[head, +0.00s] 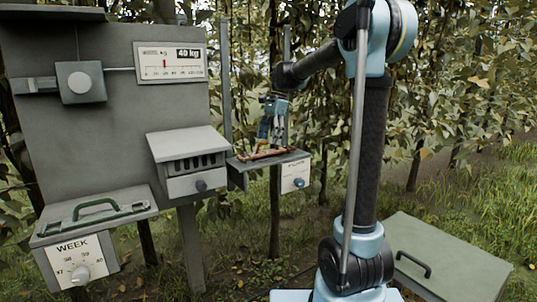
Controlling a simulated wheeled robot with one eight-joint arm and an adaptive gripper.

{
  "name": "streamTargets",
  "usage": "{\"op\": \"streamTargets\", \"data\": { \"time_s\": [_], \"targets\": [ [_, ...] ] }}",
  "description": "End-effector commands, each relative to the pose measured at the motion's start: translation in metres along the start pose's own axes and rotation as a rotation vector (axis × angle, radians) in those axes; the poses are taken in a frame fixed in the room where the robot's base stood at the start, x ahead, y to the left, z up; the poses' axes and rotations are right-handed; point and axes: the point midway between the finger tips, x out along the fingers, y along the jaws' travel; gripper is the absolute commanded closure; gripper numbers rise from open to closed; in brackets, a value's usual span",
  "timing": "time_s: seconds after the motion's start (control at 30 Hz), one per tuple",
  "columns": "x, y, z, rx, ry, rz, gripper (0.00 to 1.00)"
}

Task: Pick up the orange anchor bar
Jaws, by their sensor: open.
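The orange anchor bar (262,155) lies on a small grey shelf box (295,156) at the centre of the head view. It looks like a thin orange-brown piece along the top of the shelf. My gripper (271,138) is open and points down just above the bar. Its blue and grey fingers hide part of the bar. I cannot tell whether the fingertips touch the bar or stand around it.
A large grey panel (105,120) stands at the left with a 40 kg gauge (170,62), a slotted box (190,160) and a WEEK dial box (85,262). A post (226,80) rises by the shelf. A green lidded box (450,260) is at the lower right.

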Motion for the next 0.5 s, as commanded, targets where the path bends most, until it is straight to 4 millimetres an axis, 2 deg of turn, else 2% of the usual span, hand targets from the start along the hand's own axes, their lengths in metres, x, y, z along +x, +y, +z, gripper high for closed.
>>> {"op": "streamTargets", "data": {
  "time_s": [0.23,0.5],
  "targets": [
    [0.034,0.001,0.000,-0.001,0.000,0.000,0.32],
    [0.044,0.001,-0.001,0.000,0.000,0.000,0.32]
  ]
}}
